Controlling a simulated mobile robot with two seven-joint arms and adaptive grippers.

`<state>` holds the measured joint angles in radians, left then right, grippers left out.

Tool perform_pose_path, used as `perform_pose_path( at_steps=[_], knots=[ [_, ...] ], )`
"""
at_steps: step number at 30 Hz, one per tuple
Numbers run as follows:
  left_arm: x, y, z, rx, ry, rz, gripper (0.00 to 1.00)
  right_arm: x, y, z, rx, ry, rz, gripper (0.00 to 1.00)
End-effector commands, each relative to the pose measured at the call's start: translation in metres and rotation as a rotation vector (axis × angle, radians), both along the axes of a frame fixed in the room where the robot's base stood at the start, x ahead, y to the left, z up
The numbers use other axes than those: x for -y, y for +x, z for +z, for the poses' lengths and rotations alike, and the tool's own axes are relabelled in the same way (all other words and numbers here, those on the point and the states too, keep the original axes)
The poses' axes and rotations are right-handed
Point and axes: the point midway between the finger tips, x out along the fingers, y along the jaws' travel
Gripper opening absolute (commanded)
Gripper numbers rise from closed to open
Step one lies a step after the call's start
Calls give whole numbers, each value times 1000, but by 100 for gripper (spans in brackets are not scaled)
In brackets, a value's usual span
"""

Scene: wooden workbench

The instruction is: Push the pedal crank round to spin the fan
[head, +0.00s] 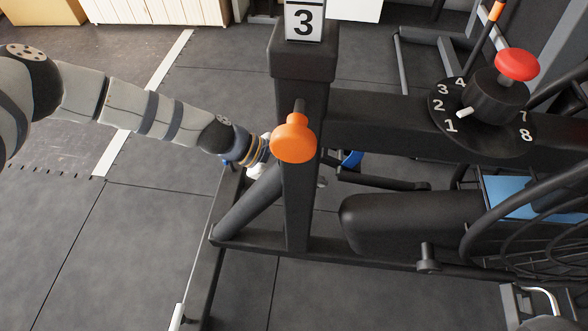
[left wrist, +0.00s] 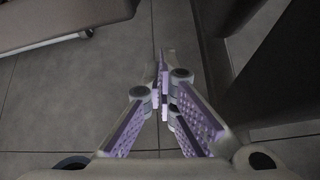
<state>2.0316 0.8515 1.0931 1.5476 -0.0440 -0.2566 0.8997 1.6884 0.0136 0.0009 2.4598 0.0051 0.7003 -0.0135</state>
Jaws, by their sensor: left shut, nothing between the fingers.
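In the head view, a dark bar that looks like the pedal crank (head: 382,181) sits right of the black post, below the main beam. The fan's wire cage (head: 535,245) is at the right edge, partly cut off. My left arm comes in from the left, and its gripper (left wrist: 163,82) is largely hidden behind the post in the head view. A small blue piece shows just right of the post; I cannot tell if it is a fingertip. In the left wrist view the purple-padded fingers are together with nothing between them. Contact with the crank cannot be told. My right gripper is not in view.
The black post (head: 301,215) with an orange knob (head: 293,138) stands beside my left arm. A numbered dial (head: 480,115) with a red knob (head: 516,65) is at upper right. A rounded black housing (head: 400,222) lies below the crank. Grey floor (head: 110,250) at left is clear.

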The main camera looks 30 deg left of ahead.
Motion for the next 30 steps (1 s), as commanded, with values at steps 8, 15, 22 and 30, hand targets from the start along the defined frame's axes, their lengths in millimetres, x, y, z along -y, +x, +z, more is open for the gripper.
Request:
perform_pose_path(
  at_steps=[8,15,22,30],
  knots=[
    [15,-1,33,4,1,-1,0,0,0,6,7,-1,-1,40],
    [17,-2,36,1,0,1,0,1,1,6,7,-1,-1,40],
    [17,-2,38,0,4,0,0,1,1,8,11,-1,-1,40],
    [17,-1,52,-15,59,-1,0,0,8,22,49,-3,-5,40]
  ],
)
